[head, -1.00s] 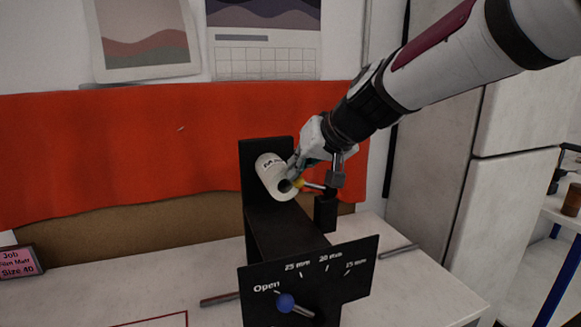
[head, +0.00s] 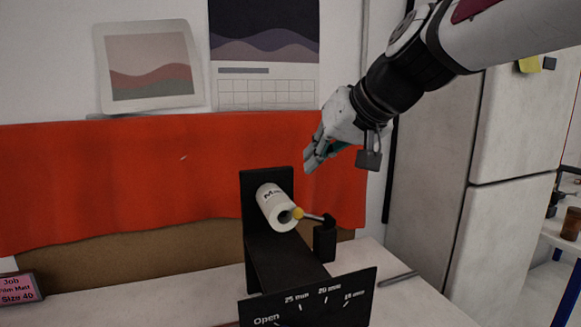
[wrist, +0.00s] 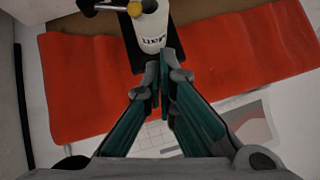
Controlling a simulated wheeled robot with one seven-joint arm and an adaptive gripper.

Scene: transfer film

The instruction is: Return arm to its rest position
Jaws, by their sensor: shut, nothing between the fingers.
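My gripper (head: 312,160) is raised above and to the right of the black film stand, apart from it. Its fingers are shut with nothing between them, and the fingertips meet in the wrist view (wrist: 163,62). A white film roll (head: 272,206) with dark lettering sits on the black stand (head: 272,262). The roll also shows at the top of the wrist view (wrist: 153,28), beyond the fingertips. A lever with a yellow knob (head: 298,213) lies by the roll's near end, on a small black post (head: 325,240).
A front plate (head: 318,303) carries "Open" and millimetre marks. A pink job sign (head: 18,288) stands at the left. An orange cloth (head: 120,180) hangs behind the bench, below a calendar (head: 265,92). A light cabinet (head: 520,130) stands at the right. The bench (head: 150,305) is mostly clear.

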